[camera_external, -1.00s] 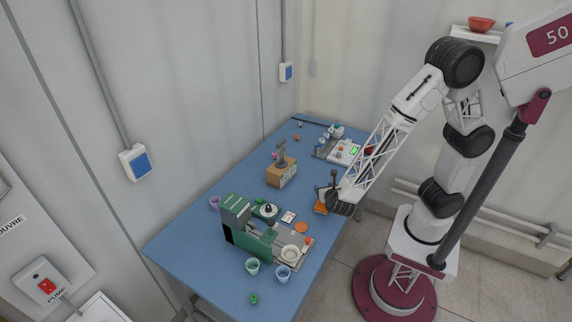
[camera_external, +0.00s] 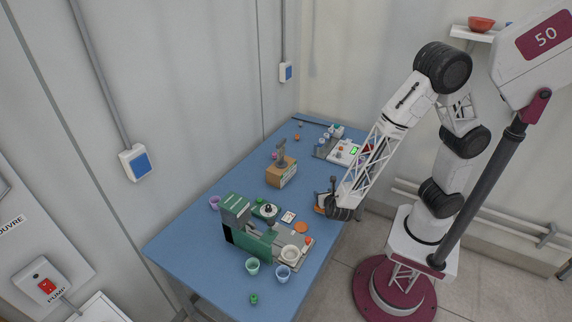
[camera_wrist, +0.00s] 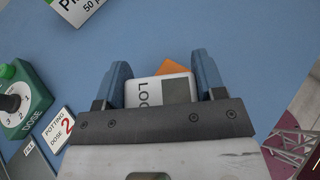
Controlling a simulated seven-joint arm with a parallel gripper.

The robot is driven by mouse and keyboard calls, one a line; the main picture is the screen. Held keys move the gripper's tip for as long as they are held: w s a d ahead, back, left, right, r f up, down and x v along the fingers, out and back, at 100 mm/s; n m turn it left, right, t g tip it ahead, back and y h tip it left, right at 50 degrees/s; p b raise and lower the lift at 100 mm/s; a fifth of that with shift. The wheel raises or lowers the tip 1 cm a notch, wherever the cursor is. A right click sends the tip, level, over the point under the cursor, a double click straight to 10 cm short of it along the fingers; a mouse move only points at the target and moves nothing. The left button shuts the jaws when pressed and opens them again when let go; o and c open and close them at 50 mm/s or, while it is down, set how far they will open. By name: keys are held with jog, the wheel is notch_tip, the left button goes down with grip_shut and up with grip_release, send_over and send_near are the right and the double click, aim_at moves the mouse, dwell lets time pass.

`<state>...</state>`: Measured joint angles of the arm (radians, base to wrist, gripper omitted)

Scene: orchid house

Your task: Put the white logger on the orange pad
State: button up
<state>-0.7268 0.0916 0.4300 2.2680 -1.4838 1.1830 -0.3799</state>
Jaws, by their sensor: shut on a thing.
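The white logger (camera_wrist: 172,87), with dark lettering and a grey part, sits between the two blue fingers of my gripper (camera_wrist: 163,82) in the wrist view. My gripper is shut on it. The orange pad (camera_wrist: 173,67) shows as a corner just beyond the logger; the rest is hidden behind it. In the external view my gripper (camera_external: 325,198) is low over the right side of the blue table, with a bit of the pad (camera_external: 318,210) showing under the white logger (camera_external: 321,200). I cannot tell whether the logger touches the pad.
A cardboard box (camera_external: 281,173) stands farther back.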

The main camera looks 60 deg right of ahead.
jog(key=o, duration=0.9)
jog(key=shift+f, duration=0.1)
jog(key=shift+o, duration=0.2)
jog(key=shift+r, duration=0.2)
jog(key=v, duration=1.2)
jog(key=shift+r, duration=0.25)
jog(key=shift+a, duration=0.1)
